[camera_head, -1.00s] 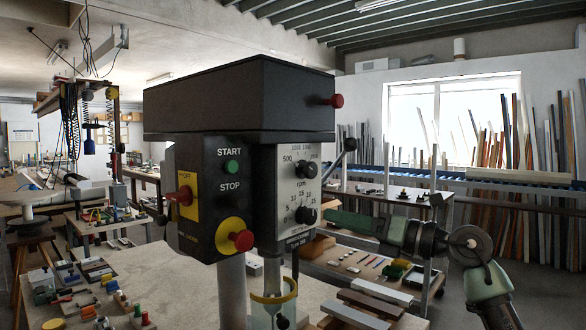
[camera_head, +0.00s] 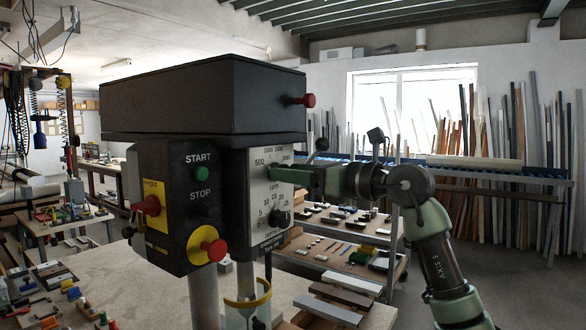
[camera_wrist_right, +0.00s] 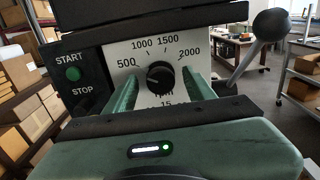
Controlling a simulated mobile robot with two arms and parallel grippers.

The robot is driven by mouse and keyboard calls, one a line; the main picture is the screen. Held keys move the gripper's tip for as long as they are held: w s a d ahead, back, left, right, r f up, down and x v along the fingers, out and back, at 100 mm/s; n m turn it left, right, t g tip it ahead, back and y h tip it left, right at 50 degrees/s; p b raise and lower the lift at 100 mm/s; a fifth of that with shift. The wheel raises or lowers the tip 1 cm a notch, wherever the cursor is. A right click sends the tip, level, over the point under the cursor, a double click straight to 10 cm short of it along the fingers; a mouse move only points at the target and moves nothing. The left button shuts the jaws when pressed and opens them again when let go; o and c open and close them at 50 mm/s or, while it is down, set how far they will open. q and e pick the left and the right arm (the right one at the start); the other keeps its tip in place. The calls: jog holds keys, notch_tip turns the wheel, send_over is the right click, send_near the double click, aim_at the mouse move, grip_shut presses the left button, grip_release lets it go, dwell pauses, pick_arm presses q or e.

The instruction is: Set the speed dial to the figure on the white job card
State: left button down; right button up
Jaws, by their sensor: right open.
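The speed dial (camera_wrist_right: 160,76) is a black round knob on the drill press's white plate, with figures 500, 1000, 1500 and 2000 around it. Its pointer cannot be made out. My right gripper (camera_wrist_right: 160,84) is open, with one green finger on each side of the dial; I cannot tell whether they touch it. In the head view, my right gripper (camera_head: 271,173) reaches in from the right and hides most of this dial. I cannot make out a white job card in any view. My left gripper is not in view.
A second black dial (camera_head: 280,218) with a smaller scale sits below. A START button (camera_head: 202,172) and a red stop knob (camera_head: 214,249) are on the black box to the left. A ball-ended lever (camera_wrist_right: 271,25) stands right of the plate.

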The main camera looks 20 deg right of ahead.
grip_shut()
jog(key=shift+d+m, duration=0.1)
jog(key=shift+m, duration=0.2)
jog(key=shift+w+d+m+p, duration=0.1)
jog(key=shift+m+p, duration=0.7)
jog(key=shift+m, duration=2.95)
jog(key=shift+d+m+p, duration=0.1)
jog(key=shift+m+p, duration=0.7)
jog(key=shift+m, duration=2.95)
jog(key=shift+f, duration=0.1)
